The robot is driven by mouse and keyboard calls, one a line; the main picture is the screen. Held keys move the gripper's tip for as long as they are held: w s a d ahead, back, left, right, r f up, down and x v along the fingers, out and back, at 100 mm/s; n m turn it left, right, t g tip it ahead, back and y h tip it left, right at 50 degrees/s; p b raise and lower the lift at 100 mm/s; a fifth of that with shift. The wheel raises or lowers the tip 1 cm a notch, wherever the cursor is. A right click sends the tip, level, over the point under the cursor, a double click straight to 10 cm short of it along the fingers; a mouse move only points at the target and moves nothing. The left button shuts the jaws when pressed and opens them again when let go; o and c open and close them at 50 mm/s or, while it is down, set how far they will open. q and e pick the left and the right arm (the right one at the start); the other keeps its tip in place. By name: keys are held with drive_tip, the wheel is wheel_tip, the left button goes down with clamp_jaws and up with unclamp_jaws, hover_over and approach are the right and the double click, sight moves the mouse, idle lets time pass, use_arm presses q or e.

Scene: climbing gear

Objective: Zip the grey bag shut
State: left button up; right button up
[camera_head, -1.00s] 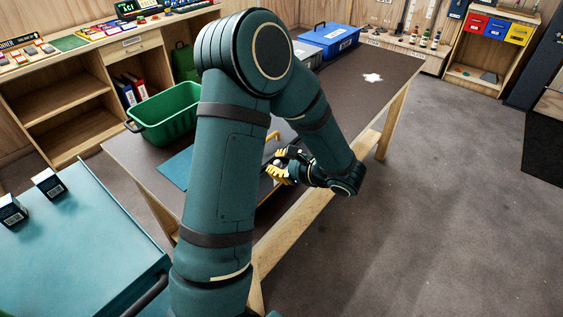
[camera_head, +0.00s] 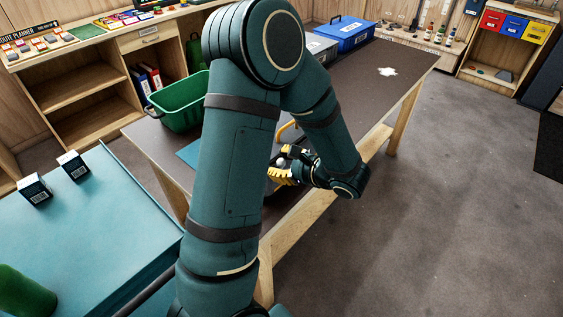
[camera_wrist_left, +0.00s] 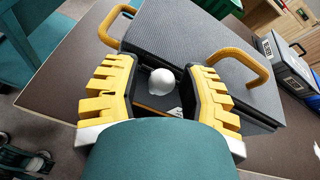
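The grey bag (camera_wrist_left: 205,45) lies on the brown table (camera_head: 350,100), with two yellow loop handles; in the head view my arm hides most of it, and one yellow handle (camera_head: 290,128) shows. In the left wrist view a white round knob (camera_wrist_left: 161,82) sits at the bag's near edge, beside a dark gap with something brown in it. My left gripper (camera_head: 283,170) is at the table's front side. Its yellow fingers (camera_wrist_left: 160,100) are spread on either side of the knob, with room between. I cannot tell whether either finger touches it. My right gripper is not in view.
A green crate (camera_head: 180,103) stands on the table left of my arm, near a teal mat (camera_head: 188,152). A grey box (camera_head: 318,47) and a blue box (camera_head: 345,34) stand at the far end. A teal-topped surface (camera_head: 95,230) is at left.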

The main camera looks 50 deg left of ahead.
use_arm(q)
drive_tip(key=shift+o, duration=0.2)
drive_tip(key=v, duration=1.2)
idle(0.4)
drive_tip(key=s+d+f+n+g+h, duration=0.15)
drive_tip(key=s+d+f+h, duration=0.35)
drive_tip(key=f, duration=0.5)
drive_tip(key=s+d+f+n+g+h, duration=0.15)
drive_tip(key=s+d+f+h, duration=0.25)
drive_tip(key=d+f+h, duration=0.4)
drive_tip(key=w+d+f+n+t+h, duration=0.4)
drive_tip(key=d+f+n+t, duration=0.2)
drive_tip(key=f+n, duration=0.3)
drive_tip(key=shift+d+f+n+t, duration=0.15)
drive_tip(key=shift+f+n+t, duration=0.25)
drive_tip(key=shift+n, duration=0.6)
